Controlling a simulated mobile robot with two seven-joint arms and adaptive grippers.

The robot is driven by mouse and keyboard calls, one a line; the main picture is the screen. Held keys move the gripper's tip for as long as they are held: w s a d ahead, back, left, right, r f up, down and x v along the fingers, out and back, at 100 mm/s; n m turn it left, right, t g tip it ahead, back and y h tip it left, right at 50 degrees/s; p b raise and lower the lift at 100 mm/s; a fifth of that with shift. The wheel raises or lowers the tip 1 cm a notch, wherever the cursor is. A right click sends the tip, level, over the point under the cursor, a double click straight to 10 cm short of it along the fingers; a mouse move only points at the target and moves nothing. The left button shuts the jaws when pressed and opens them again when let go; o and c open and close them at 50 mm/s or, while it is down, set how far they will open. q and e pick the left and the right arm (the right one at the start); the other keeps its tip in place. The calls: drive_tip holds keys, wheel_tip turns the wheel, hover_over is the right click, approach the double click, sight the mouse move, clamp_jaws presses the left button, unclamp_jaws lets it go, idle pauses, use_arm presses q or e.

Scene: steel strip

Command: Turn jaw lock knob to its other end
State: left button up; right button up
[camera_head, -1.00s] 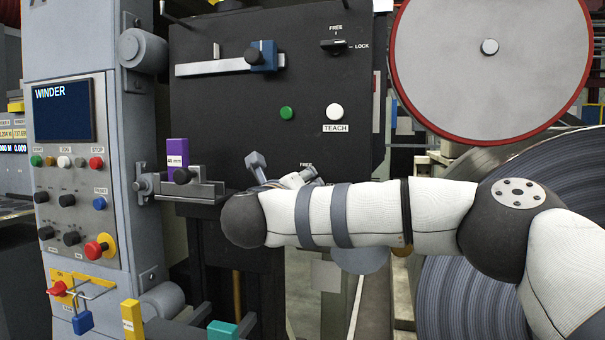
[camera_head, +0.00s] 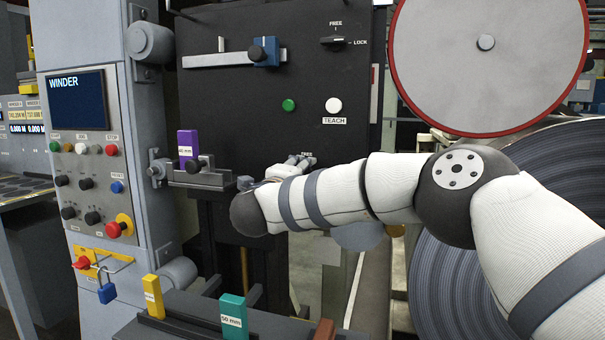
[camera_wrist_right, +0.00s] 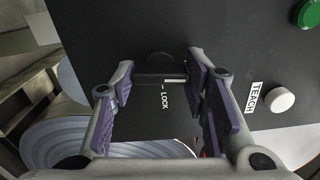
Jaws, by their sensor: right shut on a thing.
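A dark round knob (camera_wrist_right: 155,73) with a white pointer line sits on the black panel in the right wrist view. LOCK is printed below it there, and its line points to the picture's right, not at LOCK. My right gripper (camera_wrist_right: 162,80) is shut on this knob, one finger on each side. In the head view my right gripper (camera_head: 298,163) reaches the panel just below a FREE label; my wrist and fingers hide the knob. My left gripper is in neither view.
A second FREE/LOCK knob (camera_head: 334,41) sits higher on the panel, above a white TEACH button (camera_head: 333,105) and a green button (camera_head: 289,105). A purple block (camera_head: 188,144) stands in a clamp at left. The large steel coil (camera_head: 470,270) lies behind my right arm.

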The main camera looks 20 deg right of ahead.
drive_tip(key=shift+r+n, duration=0.1)
drive_tip(key=shift+n, duration=0.5)
drive_tip(key=o, duration=1.1)
drive_tip(key=shift+o, duration=0.2)
drive_tip(key=v, duration=1.2)
